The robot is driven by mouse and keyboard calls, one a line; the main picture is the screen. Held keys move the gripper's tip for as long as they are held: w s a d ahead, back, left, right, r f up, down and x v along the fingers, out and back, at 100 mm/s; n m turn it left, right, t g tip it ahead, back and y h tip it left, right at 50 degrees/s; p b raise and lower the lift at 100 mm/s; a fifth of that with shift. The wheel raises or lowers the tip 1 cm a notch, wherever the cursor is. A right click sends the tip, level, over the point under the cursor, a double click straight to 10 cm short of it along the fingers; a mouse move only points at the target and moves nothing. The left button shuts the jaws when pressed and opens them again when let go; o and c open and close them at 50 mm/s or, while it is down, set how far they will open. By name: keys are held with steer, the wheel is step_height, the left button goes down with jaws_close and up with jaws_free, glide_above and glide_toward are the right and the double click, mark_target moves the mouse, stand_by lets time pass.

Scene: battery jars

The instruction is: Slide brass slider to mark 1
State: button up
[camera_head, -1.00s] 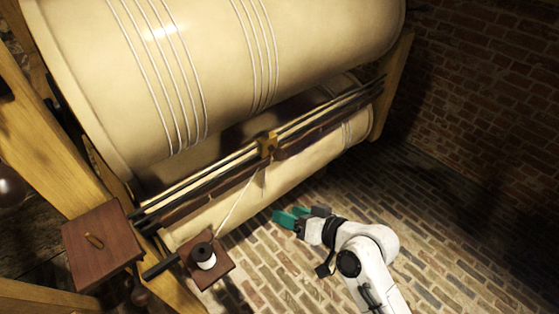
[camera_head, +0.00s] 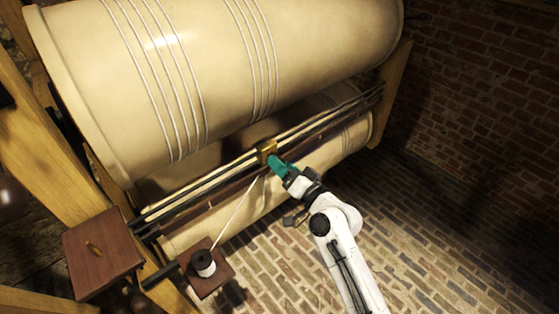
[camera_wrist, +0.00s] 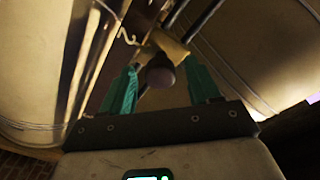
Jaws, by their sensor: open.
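The brass slider (camera_head: 266,148) sits on the dark rails (camera_head: 330,116) in front of the large cream cylinder, near the middle of their length. In the wrist view the brass slider (camera_wrist: 168,44) has a dark round knob (camera_wrist: 160,72) facing me. My gripper (camera_head: 272,160) has teal fingers and is at the slider's lower right side. In the wrist view my gripper (camera_wrist: 162,84) is open, with one finger on each side of the knob. I cannot tell whether either finger touches it. No mark 1 can be made out.
The large cream cylinder (camera_head: 220,60) wound with wire lies above the rails, and another cream cylinder (camera_head: 300,188) below. The brick floor (camera_head: 420,220) at right is clear.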

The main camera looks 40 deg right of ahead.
steer(key=shift+w, duration=0.95)
jaws_close()
